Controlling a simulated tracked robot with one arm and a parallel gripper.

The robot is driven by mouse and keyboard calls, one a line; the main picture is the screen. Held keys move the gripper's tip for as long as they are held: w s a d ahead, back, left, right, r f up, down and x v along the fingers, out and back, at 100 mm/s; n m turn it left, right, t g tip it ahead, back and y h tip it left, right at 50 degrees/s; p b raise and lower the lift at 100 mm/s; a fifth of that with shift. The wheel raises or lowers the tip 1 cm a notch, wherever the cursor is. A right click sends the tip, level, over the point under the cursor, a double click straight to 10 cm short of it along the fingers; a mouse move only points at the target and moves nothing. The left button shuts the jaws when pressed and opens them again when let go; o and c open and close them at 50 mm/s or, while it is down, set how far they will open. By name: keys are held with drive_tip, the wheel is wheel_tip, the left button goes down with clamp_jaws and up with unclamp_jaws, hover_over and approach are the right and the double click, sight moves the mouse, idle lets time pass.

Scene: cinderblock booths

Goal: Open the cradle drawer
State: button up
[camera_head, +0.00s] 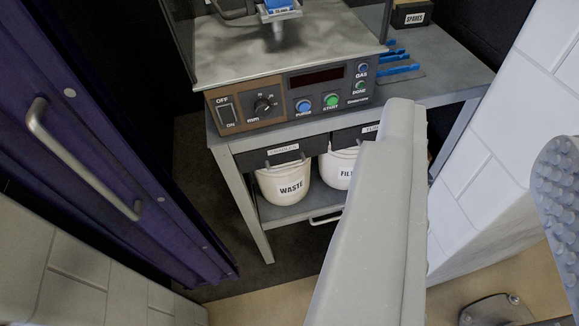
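The cradle drawer (272,157) is a dark drawer front under the left part of the grey bench top. It carries a small white label, too small to read surely but apparently "CRADLES", and a handle below it. It looks shut, flush under the bench. A second dark drawer (346,136) sits to its right; its label is partly hidden behind a long pale grey part crossing the middle of the view. I cannot make out my gripper's fingertips in this view, and nothing is seen touching the cradle drawer.
White buckets marked WASTE (285,184) and FIL... (338,168) stand below the drawers. A control panel (293,103) sits on the bench (447,66). A purple door with a handle (82,160) is at left; a white block wall (500,130) is at right.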

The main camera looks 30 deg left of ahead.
drive_tip(key=w+a+f+n+t+b, duration=0.1)
drive_tip(key=w+a+f+n+b, duration=0.2)
drive_tip(key=w+f+n, duration=1.45)
drive_tip(key=w+a+f+n+g+y+b, duration=0.1)
drive_tip(key=w+a+f+n+y, duration=0.2)
drive_tip(key=f, duration=0.8)
drive_tip(key=w+a+f+n+g+y+b, duration=0.1)
drive_tip(key=a+f+n+y, duration=0.3)
drive_tip(key=f, duration=0.8)
drive_tip(key=w+a+f+g+y+b, duration=0.15)
drive_tip(key=a+f, duration=0.35)
drive_tip(key=f, duration=0.6)
drive_tip(key=b+x, duration=0.1)
drive_tip(key=x, duration=1.3)
drive_tip(key=shift+b, duration=0.35)
drive_tip(key=shift+r, duration=0.1)
drive_tip(key=shift+c, duration=0.3)
